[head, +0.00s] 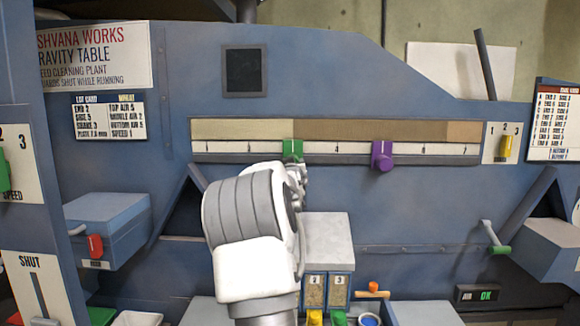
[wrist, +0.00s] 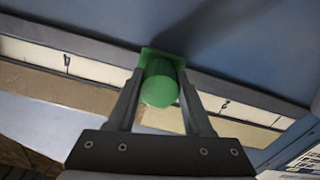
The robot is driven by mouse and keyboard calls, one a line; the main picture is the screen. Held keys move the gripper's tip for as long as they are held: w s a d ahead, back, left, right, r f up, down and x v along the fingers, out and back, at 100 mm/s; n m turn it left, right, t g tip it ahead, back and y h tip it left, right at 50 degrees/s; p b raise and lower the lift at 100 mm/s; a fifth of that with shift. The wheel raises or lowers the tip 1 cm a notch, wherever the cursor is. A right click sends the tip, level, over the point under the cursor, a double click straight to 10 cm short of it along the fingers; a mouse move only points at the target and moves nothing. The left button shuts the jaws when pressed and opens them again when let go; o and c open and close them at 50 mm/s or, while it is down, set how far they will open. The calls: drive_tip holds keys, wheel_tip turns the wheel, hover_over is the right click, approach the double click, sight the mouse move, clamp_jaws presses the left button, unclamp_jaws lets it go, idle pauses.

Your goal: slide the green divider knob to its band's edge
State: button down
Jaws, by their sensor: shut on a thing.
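The green divider knob (head: 292,148) sits on the long white scale rail (head: 340,149), left of the rail's middle. It also shows in the wrist view (wrist: 160,84) as a green cylinder on a green plate. My gripper (wrist: 160,75) has its two fingers on either side of the knob and is shut on it. In the head view my white and grey arm hides the gripper's fingers and the area below the knob. A band strip (head: 345,130) above the scale is light tan at the left, brown in the middle and tan at the right; the knob stands near the left colour change.
A purple knob (head: 382,155) sits on the same rail to the right, with free rail between. A yellow knob (head: 506,145) is on a numbered plate further right. A grey-topped box (head: 328,238) and a crank with green handle (head: 495,240) jut out below.

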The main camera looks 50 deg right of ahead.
drive_tip(key=shift+c, duration=1.5)
unclamp_jaws()
drive_tip(key=shift+a, duration=0.1)
drive_tip(key=b+v, duration=0.1)
drive_tip(key=v, duration=1.6)
drive_tip(key=shift+s+b, duration=0.25)
drive_tip(key=shift+b, duration=0.15)
